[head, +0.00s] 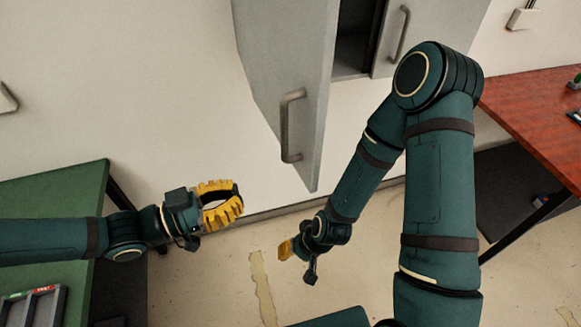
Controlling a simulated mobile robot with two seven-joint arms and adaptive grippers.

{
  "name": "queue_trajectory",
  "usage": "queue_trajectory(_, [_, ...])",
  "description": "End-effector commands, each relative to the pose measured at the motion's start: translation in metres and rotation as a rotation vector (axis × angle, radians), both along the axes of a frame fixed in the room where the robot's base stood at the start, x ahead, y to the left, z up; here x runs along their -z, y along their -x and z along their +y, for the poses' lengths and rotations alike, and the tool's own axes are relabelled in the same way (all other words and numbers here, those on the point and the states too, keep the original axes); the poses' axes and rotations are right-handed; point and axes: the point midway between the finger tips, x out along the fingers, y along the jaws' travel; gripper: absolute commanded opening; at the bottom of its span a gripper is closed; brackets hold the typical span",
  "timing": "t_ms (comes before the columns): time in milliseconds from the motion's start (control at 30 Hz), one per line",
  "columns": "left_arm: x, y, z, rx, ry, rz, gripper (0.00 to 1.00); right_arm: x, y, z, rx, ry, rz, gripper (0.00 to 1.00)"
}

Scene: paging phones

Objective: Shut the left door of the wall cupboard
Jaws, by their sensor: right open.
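The wall cupboard's left door (290,60) is a grey panel. It stands swung outward from the cupboard, with a bar handle (288,125) on its face. To its right, part of the dark cupboard inside (352,45) shows. My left gripper (238,196), with yellow fingers, is left of and below the door handle in the picture, apart from the door. Its fingers curve around a gap, and whether the tips meet is unclear. My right gripper (284,249) is open, seen nearly edge-on, below the door's lower edge and apart from it.
The cupboard's right door (420,30) has its own handle and looks shut. A green table (60,180) with a grey tray (35,310) is at left. A reddish table (530,110) is at right. Worn floor (225,285) lies between them.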

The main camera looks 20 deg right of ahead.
Motion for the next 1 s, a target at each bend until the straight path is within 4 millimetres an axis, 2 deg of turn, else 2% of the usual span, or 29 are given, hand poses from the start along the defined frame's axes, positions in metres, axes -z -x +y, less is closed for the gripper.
queue_trajectory(300, [0.002, -0.008, -0.058, 0.007, 0.002, 0.003, 0.00, 0.014, -0.001, 0.001, -0.001, 0.002, 0.000, 0.47])
queue_trajectory(600, [0.001, -0.016, -0.102, 0.004, 0.000, 0.003, 0.00, 0.020, -0.001, 0.001, -0.001, 0.003, 0.000, 0.47])
queue_trajectory(800, [0.001, -0.020, -0.119, 0.001, -0.001, 0.002, 0.00, 0.021, -0.001, 0.001, 0.000, 0.004, 0.000, 0.47])
queue_trajectory(1000, [0.001, -0.021, -0.124, 0.000, -0.001, 0.003, 0.00, 0.021, -0.001, 0.001, 0.000, 0.004, 0.000, 0.47])
